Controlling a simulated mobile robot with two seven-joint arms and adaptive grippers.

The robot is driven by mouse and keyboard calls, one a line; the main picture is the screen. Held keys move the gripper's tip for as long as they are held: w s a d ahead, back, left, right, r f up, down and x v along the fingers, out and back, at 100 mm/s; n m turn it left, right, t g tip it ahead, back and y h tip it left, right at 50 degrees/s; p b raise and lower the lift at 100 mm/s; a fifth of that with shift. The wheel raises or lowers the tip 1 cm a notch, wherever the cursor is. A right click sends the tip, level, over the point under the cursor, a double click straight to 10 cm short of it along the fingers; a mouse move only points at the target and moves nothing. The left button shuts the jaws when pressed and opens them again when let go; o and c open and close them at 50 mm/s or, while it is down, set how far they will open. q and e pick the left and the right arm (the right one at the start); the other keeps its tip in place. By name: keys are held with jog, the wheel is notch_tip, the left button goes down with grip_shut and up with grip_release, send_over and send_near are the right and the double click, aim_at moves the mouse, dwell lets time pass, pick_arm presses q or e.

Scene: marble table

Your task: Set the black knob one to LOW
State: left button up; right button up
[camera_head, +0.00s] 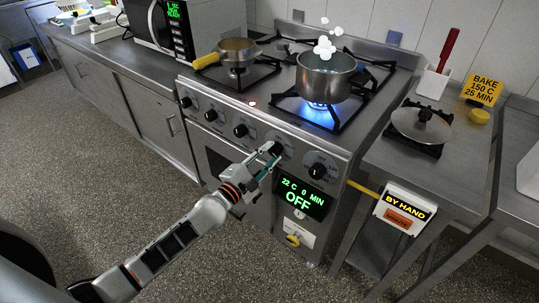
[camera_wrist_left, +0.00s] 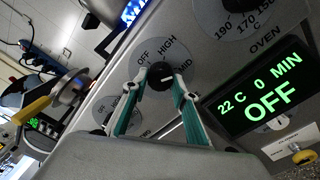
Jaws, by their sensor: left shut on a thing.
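My left gripper (camera_head: 268,151) reaches the stove's front panel and is shut on a black knob (camera_wrist_left: 160,76), the one just left of the oven knob (camera_head: 317,171). In the left wrist view its two teal fingers (camera_wrist_left: 160,84) are on either side of the knob. The dial around it reads OFF, HIGH and MID; a LOW mark is hidden. A small white mark on the knob seems to point toward the MID side. Other black knobs, such as this one (camera_head: 240,131), sit further left. My right gripper is not in view.
A steaming pot (camera_head: 325,77) stands over a blue flame (camera_head: 318,105). The oven display (camera_head: 302,197) reads 22 C, 0 MIN, OFF. A BY HAND sign (camera_head: 405,208) hangs at the right.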

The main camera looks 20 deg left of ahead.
pick_arm(q)
jog(key=m, duration=0.3)
jog(key=shift+r+m+p, duration=0.15)
jog(key=shift+m+p, duration=0.25)
jog(key=m, duration=0.3)
jog(key=shift+p, duration=0.4)
jog(key=m+p, duration=0.1)
jog(key=m, duration=0.2)
jog(key=shift+h, duration=0.3)
jog(key=shift+m+p, duration=0.5)
jog(key=shift+m, duration=0.9)
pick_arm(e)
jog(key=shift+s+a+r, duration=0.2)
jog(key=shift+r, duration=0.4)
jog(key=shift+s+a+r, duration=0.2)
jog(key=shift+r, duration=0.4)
pick_arm(q)
jog(key=shift+m, duration=0.4)
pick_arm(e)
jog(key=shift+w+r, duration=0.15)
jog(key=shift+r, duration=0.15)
pick_arm(q)
jog(key=o, duration=1.1)
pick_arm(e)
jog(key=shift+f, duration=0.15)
